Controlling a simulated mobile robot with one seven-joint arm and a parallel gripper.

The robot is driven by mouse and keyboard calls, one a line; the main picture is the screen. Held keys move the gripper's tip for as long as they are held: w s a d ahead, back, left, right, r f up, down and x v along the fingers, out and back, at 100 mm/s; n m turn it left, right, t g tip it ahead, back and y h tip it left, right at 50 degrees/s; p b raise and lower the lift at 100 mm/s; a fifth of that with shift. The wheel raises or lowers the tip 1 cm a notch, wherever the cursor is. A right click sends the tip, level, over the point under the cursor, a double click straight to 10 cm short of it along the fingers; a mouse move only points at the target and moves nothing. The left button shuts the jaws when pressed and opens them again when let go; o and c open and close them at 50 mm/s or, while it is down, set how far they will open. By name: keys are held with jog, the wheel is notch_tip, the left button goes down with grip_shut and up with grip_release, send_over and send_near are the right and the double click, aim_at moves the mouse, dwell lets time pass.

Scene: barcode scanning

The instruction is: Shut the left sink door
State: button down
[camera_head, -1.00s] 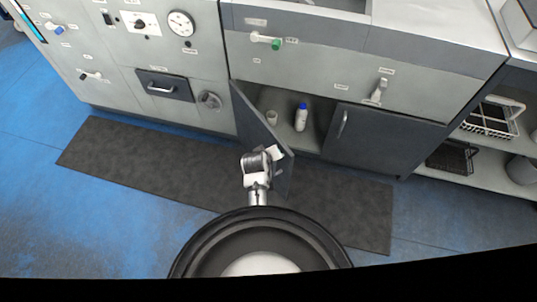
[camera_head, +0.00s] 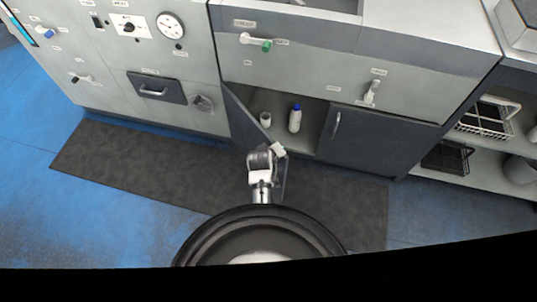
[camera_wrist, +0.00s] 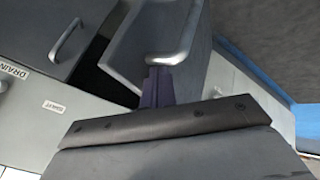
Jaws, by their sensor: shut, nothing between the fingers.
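The left sink door (camera_head: 240,117) is dark grey and stands open, swung out from the cabinet under the sink. Its outer part is partly hidden behind my arm in the head view. My gripper (camera_head: 278,150) is shut and empty at the door's free edge. In the wrist view, the door (camera_wrist: 130,45) is close up with its metal bar handle (camera_wrist: 182,40). My gripper's dark fingers (camera_wrist: 157,88) are together right by the handle's end. I cannot tell whether they touch it.
The right sink door (camera_head: 365,140) is closed. A white bottle with a blue cap (camera_head: 295,119) and a small cup (camera_head: 265,119) stand inside the open cabinet. A dark mat (camera_head: 130,165) lies on the blue floor. Wire baskets (camera_head: 486,118) sit on shelves at right.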

jog(key=w+d+n+y+b, duration=0.5)
jog(key=w+d+n+b, duration=0.3)
jog(key=w+d+b, duration=0.6)
jog(key=shift+w+d+r, duration=0.3)
jog(key=shift+w+d, duration=2.15)
jog(key=shift+w, duration=0.75)
